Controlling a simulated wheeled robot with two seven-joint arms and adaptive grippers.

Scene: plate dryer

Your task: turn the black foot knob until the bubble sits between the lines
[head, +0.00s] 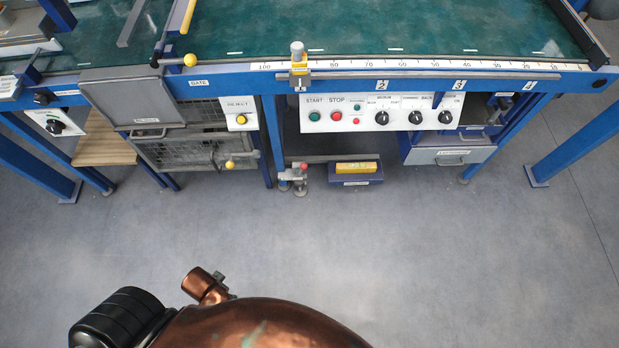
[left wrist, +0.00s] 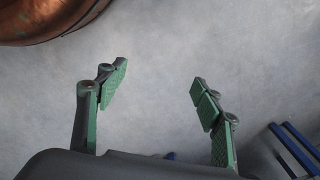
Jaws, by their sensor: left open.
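A yellow bar-shaped block (head: 357,167), possibly a level, lies in a small blue tray (head: 357,181) under the bench in the head view. No bubble or lines can be made out at this size. A small red and grey fitting (head: 298,176) stands at floor height just left of the tray. I cannot make out a black foot knob on it. My left gripper (left wrist: 158,77) is open and empty in the left wrist view, with its green-padded fingers wide apart above bare grey floor. It does not show in the head view. My right gripper is in neither view.
A blue-framed bench with a green top (head: 330,30) spans the back. Its white control panel (head: 380,117) carries buttons and black selector knobs. A wire-mesh bin (head: 185,152) and a grey drawer (head: 450,156) sit below. Blue legs (head: 550,140) reach the floor. The floor (head: 440,250) in front is clear.

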